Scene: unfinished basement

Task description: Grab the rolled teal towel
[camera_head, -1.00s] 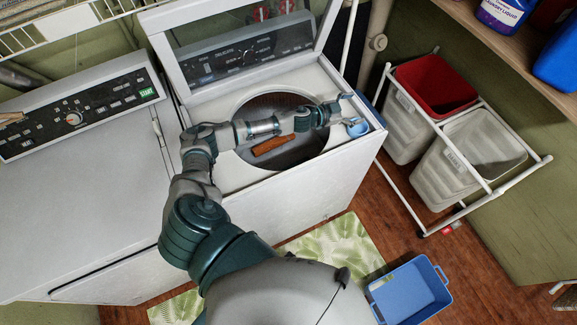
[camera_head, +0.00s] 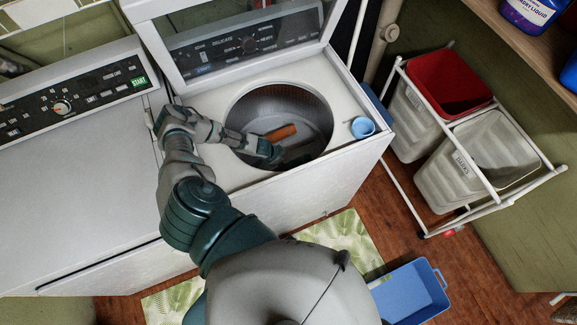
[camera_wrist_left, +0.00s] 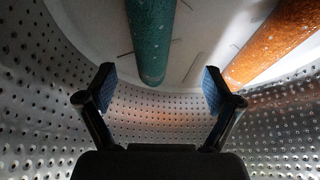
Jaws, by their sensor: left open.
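The rolled teal towel (camera_wrist_left: 151,40) shows in the left wrist view, inside the perforated metal drum. Its near end lies between and beyond my fingers. In the head view I cannot make it out; my gripper and the drum's shadow cover that area. My left gripper (camera_head: 276,156) reaches down into the washer's round opening from the left. In the left wrist view my left gripper (camera_wrist_left: 158,80) is open, its two blue-padded fingertips apart, with nothing between them touching. My right gripper is not in view.
An orange roll (camera_head: 281,132) lies in the drum, right of the teal towel in the wrist view (camera_wrist_left: 275,42). The washer's rim (camera_head: 345,100) surrounds the opening, its lid raised behind. A light blue cup (camera_head: 362,127) stands on the right rim.

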